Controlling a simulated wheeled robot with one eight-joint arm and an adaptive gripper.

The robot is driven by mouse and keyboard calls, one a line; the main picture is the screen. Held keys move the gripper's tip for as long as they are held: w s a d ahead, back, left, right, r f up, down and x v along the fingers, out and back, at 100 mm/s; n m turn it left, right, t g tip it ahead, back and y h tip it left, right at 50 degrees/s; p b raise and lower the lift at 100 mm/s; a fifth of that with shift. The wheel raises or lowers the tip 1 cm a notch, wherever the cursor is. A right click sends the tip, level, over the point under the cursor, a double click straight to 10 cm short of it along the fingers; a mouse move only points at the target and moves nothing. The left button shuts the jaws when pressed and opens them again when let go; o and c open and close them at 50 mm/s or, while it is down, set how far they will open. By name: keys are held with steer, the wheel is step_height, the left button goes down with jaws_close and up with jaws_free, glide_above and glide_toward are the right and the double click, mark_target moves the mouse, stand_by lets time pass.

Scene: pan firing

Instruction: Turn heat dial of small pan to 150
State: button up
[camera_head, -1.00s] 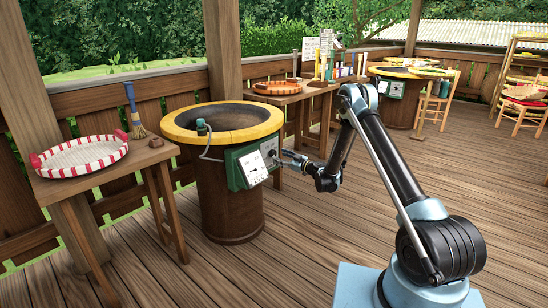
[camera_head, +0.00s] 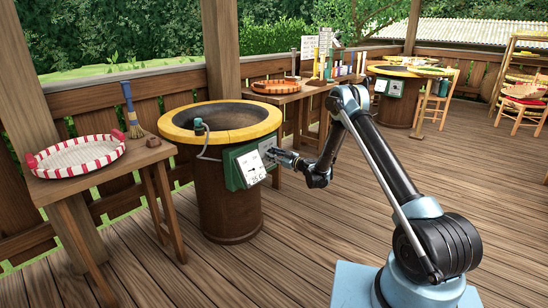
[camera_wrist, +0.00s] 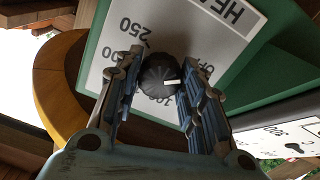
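The small pan (camera_head: 222,121) is a round brown barrel stand with a yellow rim and a dark bowl. Its green control box (camera_head: 236,172) faces my arm. In the wrist view the black heat dial (camera_wrist: 158,70) sits on a white panel (camera_wrist: 185,30) whose lettering is upside down, with "250" and part of "HEAT" readable. In the head view my gripper (camera_head: 276,157) is at the box.
A table with a red-and-white tray (camera_head: 77,157) and a brush (camera_head: 132,112) stands left. Another table (camera_head: 300,96) and a second pan (camera_head: 396,95) stand behind.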

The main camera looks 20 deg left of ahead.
stand_by(0.3)
steer(key=m, duration=2.9)
steer(key=shift+w+d+f+m, duration=0.15)
steer(key=shift+m, duration=0.15)
stand_by(0.4)
steer(key=o, duration=1)
steer(key=shift+o, duration=0.2)
